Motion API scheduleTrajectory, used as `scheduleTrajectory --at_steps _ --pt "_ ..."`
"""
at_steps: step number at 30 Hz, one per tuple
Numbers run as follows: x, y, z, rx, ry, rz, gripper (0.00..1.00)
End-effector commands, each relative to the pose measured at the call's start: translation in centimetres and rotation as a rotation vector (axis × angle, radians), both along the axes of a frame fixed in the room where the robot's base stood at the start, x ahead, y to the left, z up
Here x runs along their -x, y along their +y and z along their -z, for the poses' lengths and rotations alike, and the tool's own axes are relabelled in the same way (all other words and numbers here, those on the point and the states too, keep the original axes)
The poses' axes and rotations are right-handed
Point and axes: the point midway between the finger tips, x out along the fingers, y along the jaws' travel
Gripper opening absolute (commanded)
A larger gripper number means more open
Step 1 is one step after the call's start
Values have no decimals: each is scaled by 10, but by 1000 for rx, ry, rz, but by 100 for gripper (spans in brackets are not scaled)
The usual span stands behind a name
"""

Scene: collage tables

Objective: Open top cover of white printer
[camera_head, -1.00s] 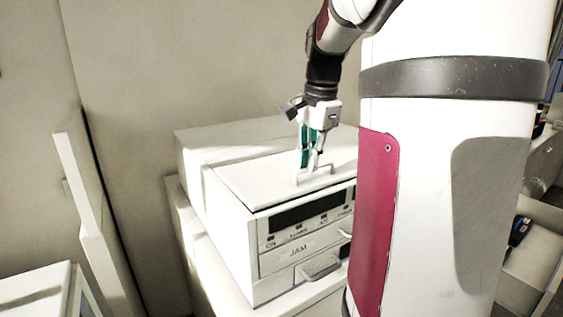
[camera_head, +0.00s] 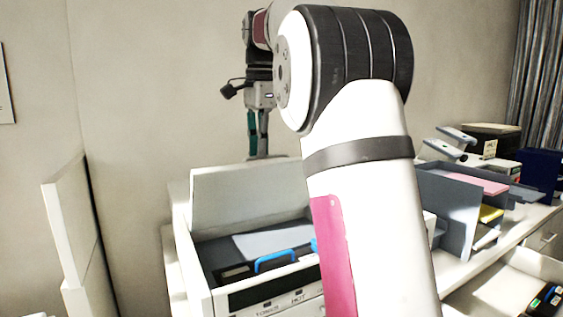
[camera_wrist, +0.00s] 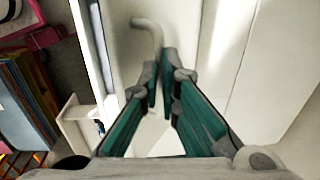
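The white printer (camera_head: 182,235) stands with its top cover (camera_head: 225,198) swung up, close to upright at the back of the opening. Inside, a dark cavity shows a blue handle (camera_head: 275,261) and a pale grey panel (camera_head: 285,240). My gripper (camera_head: 258,156) points down at the cover's top edge. The handle's far end is hidden by the fingertips. My arm hides the printer's right side.
A white upright panel (camera_head: 68,215) stands at the left. To the right, a grey divider (camera_head: 455,215), a tray with pink paper (camera_head: 478,183) and a dark blue box (camera_head: 541,170) stand on the counter. An open drawer (camera_head: 505,295) is at the lower right.

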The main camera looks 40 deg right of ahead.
Motion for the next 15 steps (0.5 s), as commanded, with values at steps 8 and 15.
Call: scheduleTrajectory --at_steps 8,15 --pt "-40 -5 8 -11 17 -6 0" --pt "-58 -9 4 -11 18 -7 0"
